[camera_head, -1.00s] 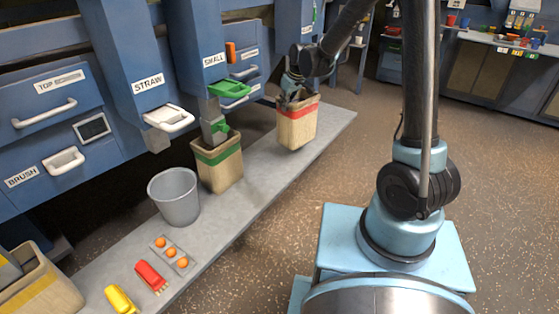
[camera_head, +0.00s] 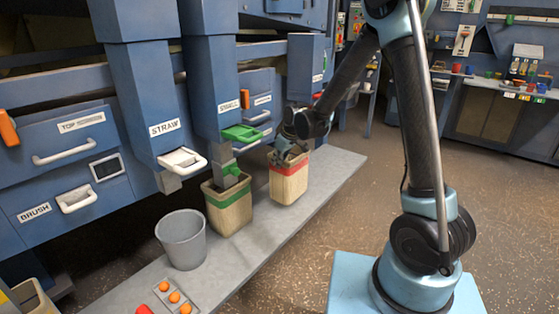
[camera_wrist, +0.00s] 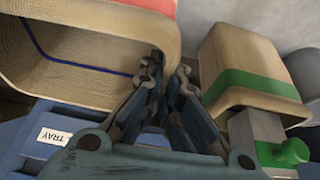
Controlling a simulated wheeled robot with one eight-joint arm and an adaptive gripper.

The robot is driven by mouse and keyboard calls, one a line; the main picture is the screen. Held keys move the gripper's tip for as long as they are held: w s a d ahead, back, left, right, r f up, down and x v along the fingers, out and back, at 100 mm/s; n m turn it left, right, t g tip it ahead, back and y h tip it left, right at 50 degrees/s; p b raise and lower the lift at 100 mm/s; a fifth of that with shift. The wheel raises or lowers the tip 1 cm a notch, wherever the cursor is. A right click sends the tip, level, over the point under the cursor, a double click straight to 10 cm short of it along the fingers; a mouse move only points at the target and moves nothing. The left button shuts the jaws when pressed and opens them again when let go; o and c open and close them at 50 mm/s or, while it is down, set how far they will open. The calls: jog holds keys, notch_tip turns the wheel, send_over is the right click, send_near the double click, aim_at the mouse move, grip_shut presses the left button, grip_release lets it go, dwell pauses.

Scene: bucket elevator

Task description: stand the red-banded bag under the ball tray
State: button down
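The red-banded bag (camera_head: 289,180) is a tan open-topped bag near the far part of the grey bench, right of the green-banded bag (camera_head: 228,207). My gripper (camera_head: 289,158) is at its rim. In the wrist view the red-banded bag (camera_wrist: 90,55) shows its open mouth, and its wall edge runs between my fingertips (camera_wrist: 167,80), which look closed on it. Whether its base touches the bench is hard to tell. A label reading TRAY (camera_wrist: 54,137) shows on a blue unit beside the bag mouth. A small grey tray with orange balls (camera_head: 165,300) lies on the bench.
A grey bucket (camera_head: 182,240) stands left of the green-banded bag. The blue STRAW chute (camera_head: 165,130) and the green-lipped chute (camera_head: 240,132) hang over the bench. The bench (camera_head: 330,175) is clear right of the red-banded bag.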

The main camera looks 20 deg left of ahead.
notch_tip(320, 180, down, 4)
jog(key=shift+f, duration=0.2)
dwell(0.3)
jog(key=c, duration=1.8)
grip_release()
jog(key=shift+r, duration=0.1)
jog(key=v, duration=1.2)
jog(key=shift+s, duration=0.1)
